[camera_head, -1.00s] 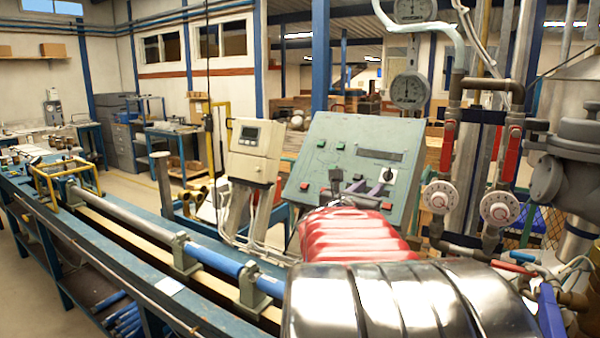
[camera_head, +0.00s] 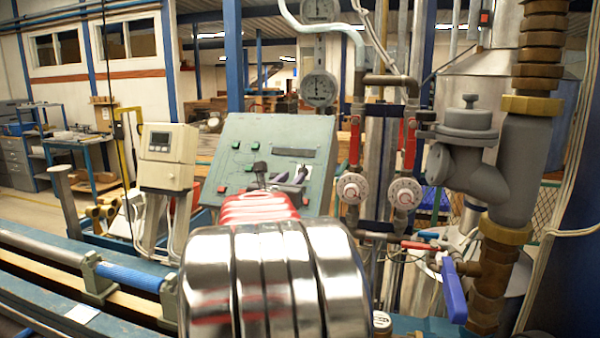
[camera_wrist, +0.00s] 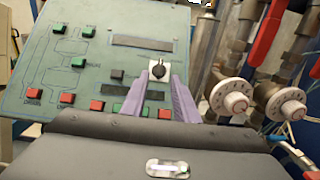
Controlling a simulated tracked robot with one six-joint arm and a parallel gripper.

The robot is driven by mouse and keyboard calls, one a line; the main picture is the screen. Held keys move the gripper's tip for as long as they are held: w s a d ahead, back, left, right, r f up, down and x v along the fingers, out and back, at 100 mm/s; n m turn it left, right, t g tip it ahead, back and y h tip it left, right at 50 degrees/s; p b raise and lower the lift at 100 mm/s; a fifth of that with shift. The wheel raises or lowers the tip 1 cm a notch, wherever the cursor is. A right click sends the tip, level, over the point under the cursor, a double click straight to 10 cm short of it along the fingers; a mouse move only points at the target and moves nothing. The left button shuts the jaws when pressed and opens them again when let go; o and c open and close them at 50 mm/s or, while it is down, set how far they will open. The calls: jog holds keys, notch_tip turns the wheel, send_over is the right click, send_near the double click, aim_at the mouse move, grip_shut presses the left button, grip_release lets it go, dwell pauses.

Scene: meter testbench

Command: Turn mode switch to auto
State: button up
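The mode switch (camera_wrist: 158,71) is a black rotary knob on a white plate, low on the right half of the sloped green control panel (camera_head: 232,135). The panel also shows in the wrist view (camera_wrist: 35,75). My gripper (camera_wrist: 160,84) is open and empty, with its two purple fingers apart and pointing at the panel. In the wrist view the knob appears between the fingertips; contact cannot be told. In the head view my gripper (camera_head: 288,178) is in front of the panel and partly covers the switch. The switch's label is not readable.
Red (camera_wrist: 68,98) and green buttons sit around the switch. Right of the panel are two round white dials (camera_head: 353,188) on pipes with red handles (camera_head: 409,145). A blue lever valve (camera_head: 454,290) is at lower right. A cream meter box (camera_head: 167,155) stands left of the panel.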

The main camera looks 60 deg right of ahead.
aim_at(302, 169)
jog(key=shift+w+d, duration=0.2)
jog(key=shift+d, duration=1.05)
jog(key=shift+w+d, duration=0.2)
jog(key=shift+d, duration=1.1)
jog(key=shift+w+d, duration=0.2)
jog(key=shift+d, duration=1.05)
jog(key=shift+c, duration=0.2)
grip_shut()
